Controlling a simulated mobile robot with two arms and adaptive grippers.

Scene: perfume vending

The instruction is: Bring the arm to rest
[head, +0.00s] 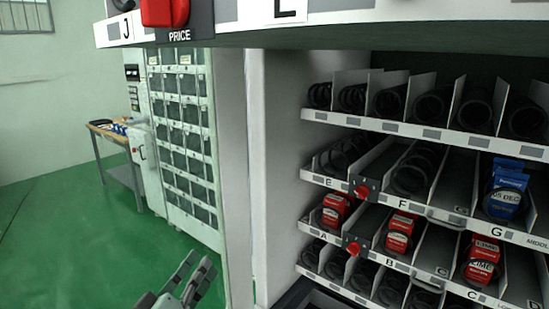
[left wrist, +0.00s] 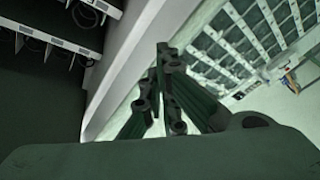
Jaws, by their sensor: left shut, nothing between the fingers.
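My left gripper (head: 188,277) shows at the bottom of the head view, left of the vending machine's white side wall and above the green floor. Its fingers are shut and hold nothing. In the left wrist view the gripper (left wrist: 165,85) also shows, with the machine's pale frame beside it on the left. I cannot tell whether it touches the frame. My right gripper does not show in either view.
The open vending machine (head: 285,170) fills the right, with red boxes (head: 399,232) and a blue box (head: 506,190) on its shelves. A pale cabinet (head: 185,130) and a workbench (head: 118,150) stand behind on the left. The green floor (head: 70,240) is clear.

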